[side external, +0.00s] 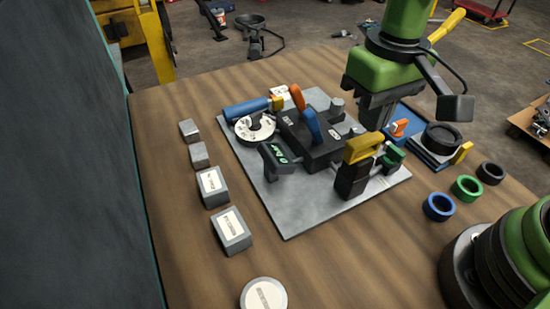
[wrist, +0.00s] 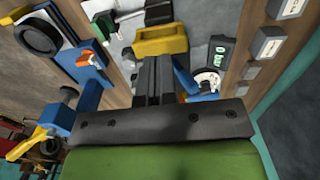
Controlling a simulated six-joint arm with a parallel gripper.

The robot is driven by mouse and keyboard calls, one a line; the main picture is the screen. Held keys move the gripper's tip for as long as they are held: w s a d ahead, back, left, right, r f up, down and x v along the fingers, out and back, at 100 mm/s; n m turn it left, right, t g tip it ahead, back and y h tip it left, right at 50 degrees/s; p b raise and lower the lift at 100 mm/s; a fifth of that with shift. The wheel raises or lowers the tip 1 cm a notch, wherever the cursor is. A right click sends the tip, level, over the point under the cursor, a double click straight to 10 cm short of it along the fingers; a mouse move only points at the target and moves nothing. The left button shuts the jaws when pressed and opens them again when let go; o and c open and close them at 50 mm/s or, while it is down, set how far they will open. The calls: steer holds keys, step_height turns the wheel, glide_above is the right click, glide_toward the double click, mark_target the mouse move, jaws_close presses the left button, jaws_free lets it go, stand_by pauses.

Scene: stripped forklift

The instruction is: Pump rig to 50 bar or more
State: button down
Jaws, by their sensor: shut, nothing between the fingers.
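The pump rig sits on a grey plate (side external: 290,215) on the wooden table. It has a black block (side external: 322,150) with an orange lever (side external: 297,97) and a blue lever (side external: 312,124), a yellow handle (side external: 363,147), a blue cylinder (side external: 246,109) and a round white dial (side external: 250,128). A small display (side external: 278,155) with green characters appears to read 0 bar in the wrist view (wrist: 222,54). My gripper (side external: 375,122) is shut and empty, pointing down above the rear right of the rig. Its fingers also show in the wrist view (wrist: 155,75), near the yellow handle (wrist: 160,42).
A blue stand with a black ring (side external: 442,138) and an orange-handled part (side external: 399,127) lie right of the plate. Blue, green and black rings (side external: 439,207) stand at the right. Several labelled grey blocks (side external: 231,231) line the left.

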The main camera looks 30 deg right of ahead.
mark_target(366, 138)
steer(key=shift+f, duration=0.1)
stand_by(2.2)
stand_by(1.2)
steer(key=shift+f, duration=2.75)
steer(key=shift+r, duration=2.9)
